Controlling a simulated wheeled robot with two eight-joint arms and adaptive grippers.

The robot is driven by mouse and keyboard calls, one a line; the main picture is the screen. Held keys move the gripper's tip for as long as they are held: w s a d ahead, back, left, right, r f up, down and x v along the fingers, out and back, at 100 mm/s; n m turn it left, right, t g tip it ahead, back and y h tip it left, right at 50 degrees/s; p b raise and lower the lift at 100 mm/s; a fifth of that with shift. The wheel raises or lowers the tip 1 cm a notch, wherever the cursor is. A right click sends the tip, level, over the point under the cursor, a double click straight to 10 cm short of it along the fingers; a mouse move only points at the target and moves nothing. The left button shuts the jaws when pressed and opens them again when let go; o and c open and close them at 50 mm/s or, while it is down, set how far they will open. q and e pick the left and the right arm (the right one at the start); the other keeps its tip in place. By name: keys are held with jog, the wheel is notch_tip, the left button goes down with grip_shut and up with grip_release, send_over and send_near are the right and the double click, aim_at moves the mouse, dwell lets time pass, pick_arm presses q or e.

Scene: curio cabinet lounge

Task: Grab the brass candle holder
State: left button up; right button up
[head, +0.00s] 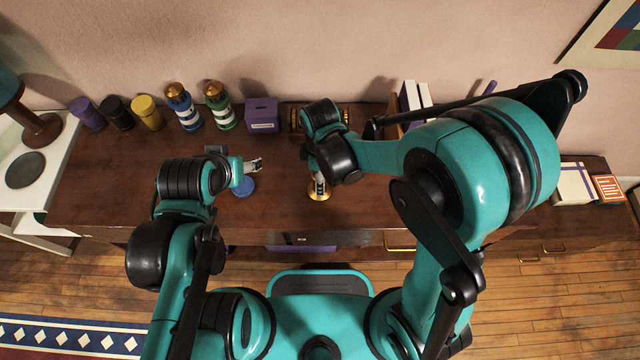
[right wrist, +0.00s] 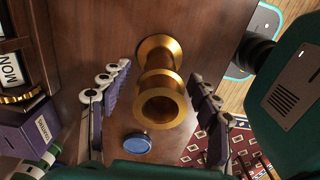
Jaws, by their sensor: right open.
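The brass candle holder (head: 319,190) stands on the dark wooden cabinet top near its front edge, partly hidden by my right gripper in the head view. In the right wrist view the candle holder (right wrist: 160,104) shows as a gold spool shape with a round open end facing the camera. My right gripper (right wrist: 159,82) is open, with a finger on each side of the holder and a visible gap on both sides. My left gripper (head: 254,165) hovers over the cabinet top left of the holder; its jaws are too small to read.
A blue disc (head: 244,187) lies near my left gripper. Purple, black and yellow canisters (head: 148,112), two lighthouses (head: 183,107) and a purple box (head: 262,116) line the back. Books (head: 409,103) stand at the back right. Bare wood lies at the cabinet's left front.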

grip_shut()
dwell(0.3)
